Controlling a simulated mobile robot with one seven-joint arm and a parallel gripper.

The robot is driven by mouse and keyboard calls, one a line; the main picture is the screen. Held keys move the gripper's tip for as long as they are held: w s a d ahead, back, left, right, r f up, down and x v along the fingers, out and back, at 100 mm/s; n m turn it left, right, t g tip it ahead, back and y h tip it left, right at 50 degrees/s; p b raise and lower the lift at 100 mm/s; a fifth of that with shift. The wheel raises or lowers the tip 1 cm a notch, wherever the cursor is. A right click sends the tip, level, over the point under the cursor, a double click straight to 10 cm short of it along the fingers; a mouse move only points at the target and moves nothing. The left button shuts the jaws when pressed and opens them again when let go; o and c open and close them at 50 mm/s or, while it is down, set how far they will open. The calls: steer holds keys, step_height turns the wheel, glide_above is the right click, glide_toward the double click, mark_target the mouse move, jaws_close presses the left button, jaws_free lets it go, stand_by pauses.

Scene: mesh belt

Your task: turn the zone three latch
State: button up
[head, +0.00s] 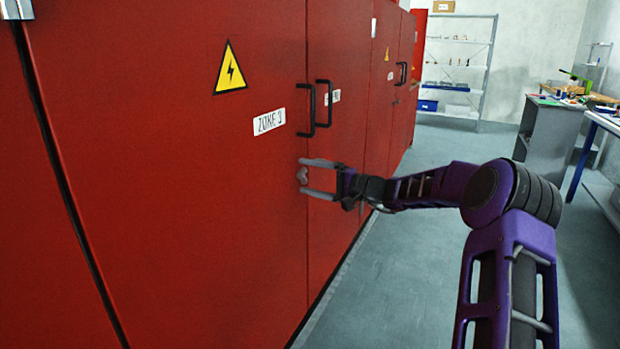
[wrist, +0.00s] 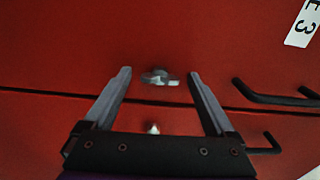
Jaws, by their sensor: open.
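The zone three latch is a small grey metal knob (head: 302,175) on the red cabinet door (head: 200,170), near the door's right edge and below a black handle. In the wrist view the latch (wrist: 158,77) sits close to the seam between two doors. My gripper (head: 318,176) is open, with one finger above and one below the latch in the head view. In the wrist view the latch lies between the two fingertips (wrist: 158,76), slightly beyond them, with a gap on each side. I cannot tell whether either finger touches it.
Black handles (head: 307,110) (head: 325,104) stick out above my gripper. A zone label (head: 269,122) and a yellow warning sign (head: 231,69) are on the door. A shelf (head: 455,70) stands at the back, and a grey workbench (head: 553,135) at the right. The floor between is clear.

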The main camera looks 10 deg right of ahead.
steer(key=v, duration=1.7)
steer(key=shift+p, duration=0.4)
steer(key=shift+s, duration=0.1)
